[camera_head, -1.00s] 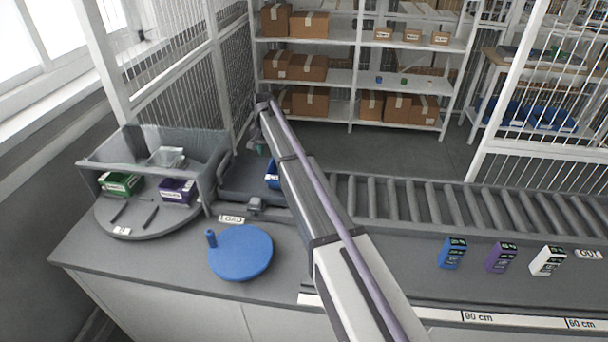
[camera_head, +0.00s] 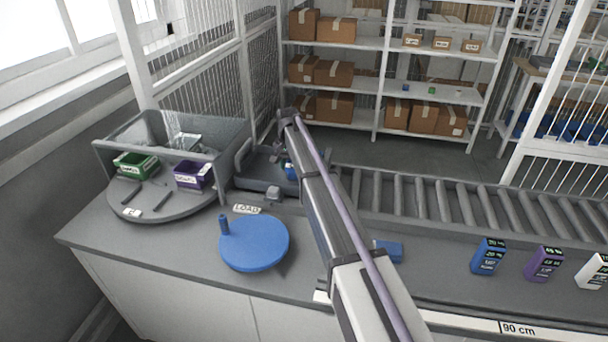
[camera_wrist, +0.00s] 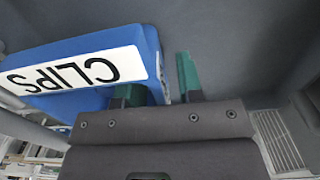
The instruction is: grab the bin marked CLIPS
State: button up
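The blue bin marked CLIPS (camera_wrist: 60,102) fills the upper left of the wrist view, its white label upside down there. In the head view only a small part of a blue bin (camera_head: 291,172) shows beside my arm, at the loading end of the rollers. My gripper (camera_wrist: 160,85) has two green fingers, spread apart at the bin's right end. The left finger is partly hidden by the bin. The right finger stands outside the bin's end, with a narrow gap between them.
A blue disc (camera_head: 253,243) with a knob lies in front. A roller conveyor (camera_head: 460,200) runs right. Blue, purple and white boxes stand at right.

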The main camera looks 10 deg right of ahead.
grip_shut()
dwell(0.4)
